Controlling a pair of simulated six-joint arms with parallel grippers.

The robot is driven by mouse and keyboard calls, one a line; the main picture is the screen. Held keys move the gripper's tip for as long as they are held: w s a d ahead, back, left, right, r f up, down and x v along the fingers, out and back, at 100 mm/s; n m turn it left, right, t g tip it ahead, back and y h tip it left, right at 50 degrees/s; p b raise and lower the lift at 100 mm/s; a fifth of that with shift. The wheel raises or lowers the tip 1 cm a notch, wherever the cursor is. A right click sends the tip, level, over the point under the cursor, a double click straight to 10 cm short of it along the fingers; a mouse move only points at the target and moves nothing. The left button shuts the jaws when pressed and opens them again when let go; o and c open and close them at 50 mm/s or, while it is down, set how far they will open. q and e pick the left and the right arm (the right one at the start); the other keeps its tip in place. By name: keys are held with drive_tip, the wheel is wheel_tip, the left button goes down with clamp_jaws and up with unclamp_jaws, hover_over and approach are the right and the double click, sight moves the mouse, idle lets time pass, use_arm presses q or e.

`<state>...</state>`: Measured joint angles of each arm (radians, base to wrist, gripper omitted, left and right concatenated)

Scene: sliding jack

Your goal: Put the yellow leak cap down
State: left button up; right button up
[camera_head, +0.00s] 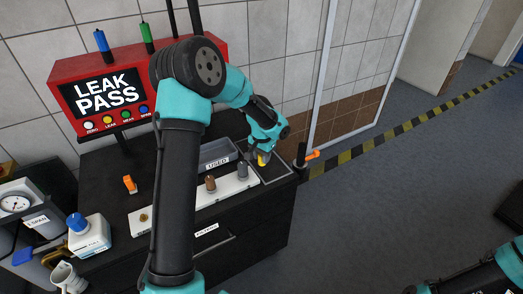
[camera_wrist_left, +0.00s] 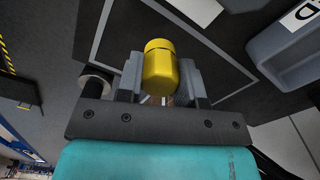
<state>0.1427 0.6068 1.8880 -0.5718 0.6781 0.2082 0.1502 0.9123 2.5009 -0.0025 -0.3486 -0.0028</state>
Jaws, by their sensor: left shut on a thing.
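The yellow leak cap (camera_wrist_left: 161,68) is held between the jaws of my left gripper (camera_wrist_left: 161,88) in the left wrist view. In the head view the cap (camera_head: 263,158) shows as a small yellow piece under my left gripper (camera_head: 261,152), near the right end of the black bench top. Below it is a dark mat with a thin light outline (camera_wrist_left: 105,22). I cannot tell whether the cap touches the mat. Part of my right arm shows at the lower right of the head view; its gripper is not seen.
A grey bin marked USED (camera_head: 218,155) stands left of my left gripper. A white strip (camera_head: 228,186) with brown and grey fittings lies in front. A post with an orange lever (camera_head: 303,155) stands close on the right. A red LEAK PASS panel (camera_head: 105,92) is at the back left.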

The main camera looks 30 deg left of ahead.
use_arm(q)
drive_tip(key=w+a, duration=0.1)
drive_tip(key=w, duration=0.1)
drive_tip(key=w+a, duration=0.2)
drive_tip(key=w, duration=0.1)
drive_tip(key=w+a, duration=0.1)
drive_tip(key=w, duration=0.1)
drive_tip(key=shift+w+a+f, duration=0.2)
drive_tip(key=shift+a+f, duration=0.2)
drive_tip(key=shift+f, duration=0.1)
drive_tip(key=shift+f, duration=1.65)
drive_tip(key=shift+f, duration=0.2)
drive_tip(key=o, duration=1.1)
drive_tip(key=shift+r, duration=0.2)
wheel_tip(320, 180, up, 12)
